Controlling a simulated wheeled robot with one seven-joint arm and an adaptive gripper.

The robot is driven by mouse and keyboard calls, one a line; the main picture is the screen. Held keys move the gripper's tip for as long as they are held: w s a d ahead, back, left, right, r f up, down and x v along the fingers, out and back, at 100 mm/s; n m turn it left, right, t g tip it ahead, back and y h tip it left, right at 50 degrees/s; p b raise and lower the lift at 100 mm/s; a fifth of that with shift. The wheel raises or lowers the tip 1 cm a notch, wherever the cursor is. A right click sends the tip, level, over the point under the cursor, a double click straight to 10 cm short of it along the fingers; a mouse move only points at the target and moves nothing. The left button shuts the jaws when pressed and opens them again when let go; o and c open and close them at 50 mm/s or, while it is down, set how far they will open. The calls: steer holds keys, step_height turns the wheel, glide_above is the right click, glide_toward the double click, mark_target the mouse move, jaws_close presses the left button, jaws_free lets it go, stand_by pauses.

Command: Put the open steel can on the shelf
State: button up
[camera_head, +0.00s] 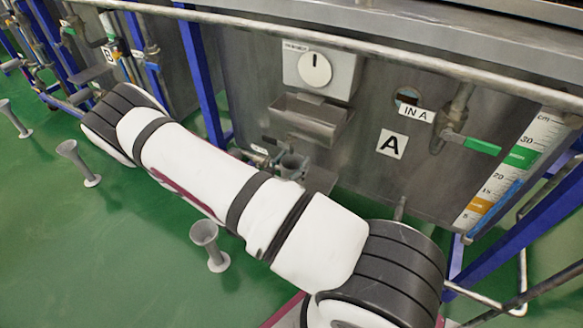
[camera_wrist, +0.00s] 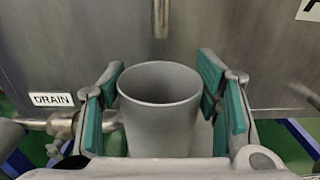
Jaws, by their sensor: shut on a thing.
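The open steel can (camera_wrist: 158,125) is grey, upright and open at the top in the wrist view. My gripper (camera_wrist: 162,78) has its green-padded fingers on both sides of the can and is shut on it. In the head view the can (camera_head: 292,166) shows partly behind my arm, close to the steel tank front. A flat grey plate, which looks like the shelf (camera_head: 320,180), sticks out to the right of the can. My arm hides part of this area. I cannot tell whether the can touches the plate.
A vertical pipe end (camera_wrist: 160,18) hangs beyond the can. A drain pipe with valve (camera_wrist: 60,124) is at left under the DRAIN label. A metal tray (camera_head: 310,118) juts out below a dial box (camera_head: 318,68). Flared grey posts (camera_head: 207,245) stand on the green floor. Blue frame legs flank the tank.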

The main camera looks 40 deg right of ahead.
steer(key=shift+f, duration=0.5)
steer(key=shift+f, duration=0.15)
steer(key=o, duration=1.8)
steer(key=shift+c, duration=0.2)
